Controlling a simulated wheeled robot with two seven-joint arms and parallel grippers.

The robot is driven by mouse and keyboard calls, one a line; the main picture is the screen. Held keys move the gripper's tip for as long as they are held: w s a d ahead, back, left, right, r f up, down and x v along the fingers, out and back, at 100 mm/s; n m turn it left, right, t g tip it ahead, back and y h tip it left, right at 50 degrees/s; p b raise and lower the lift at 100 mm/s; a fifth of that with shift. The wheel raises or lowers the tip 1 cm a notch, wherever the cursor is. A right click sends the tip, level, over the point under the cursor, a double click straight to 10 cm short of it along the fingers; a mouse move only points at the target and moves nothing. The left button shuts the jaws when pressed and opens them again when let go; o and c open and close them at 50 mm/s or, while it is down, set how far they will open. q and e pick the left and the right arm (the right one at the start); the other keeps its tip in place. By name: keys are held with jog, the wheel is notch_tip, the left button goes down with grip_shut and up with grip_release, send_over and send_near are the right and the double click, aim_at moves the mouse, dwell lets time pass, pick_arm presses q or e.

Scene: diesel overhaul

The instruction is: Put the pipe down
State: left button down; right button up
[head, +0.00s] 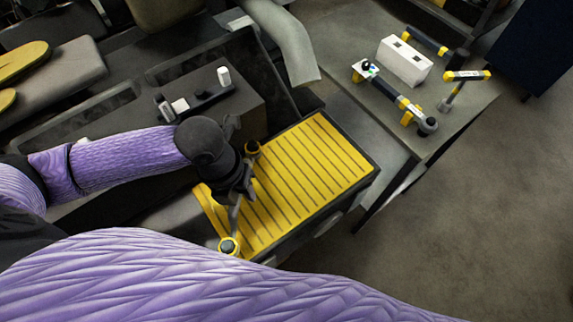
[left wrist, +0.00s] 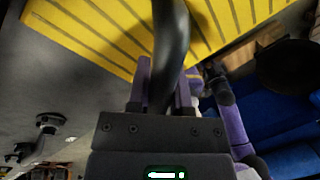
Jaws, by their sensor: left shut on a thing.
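My left gripper (head: 240,190) is shut on a dark curved pipe, which runs between its two fingers in the left wrist view (left wrist: 172,45). In the head view the gripper covers the pipe's middle. The pipe is at the left side of a yellow ribbed surface (head: 318,165). I cannot tell whether it touches that surface. The same yellow surface fills the top of the left wrist view (left wrist: 100,35). My right gripper is not in view.
The ribbed surface's middle and right are clear. A grey table (head: 455,115) to the right holds a white block (head: 404,62) and several yellow-and-dark tools. A wide grey duct (head: 288,48) stands behind. A dark ledge to the left carries a small white cylinder (head: 224,77).

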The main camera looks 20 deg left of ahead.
pick_arm(q)
send_over(289, 181)
jog(key=shift+s+a, duration=0.15)
jog(key=shift+a, duration=0.2)
jog(key=shift+f+b, duration=0.25)
jog(key=shift+b, duration=0.05)
notch_tip(289, 181, down, 3)
jog(key=c, duration=0.5)
grip_release()
jog(key=shift+f, duration=0.1)
jog(key=shift+c, duration=0.2)
notch_tip(289, 181, up, 12)
jog(key=a+p, duration=0.2)
jog(key=shift+a, duration=0.15)
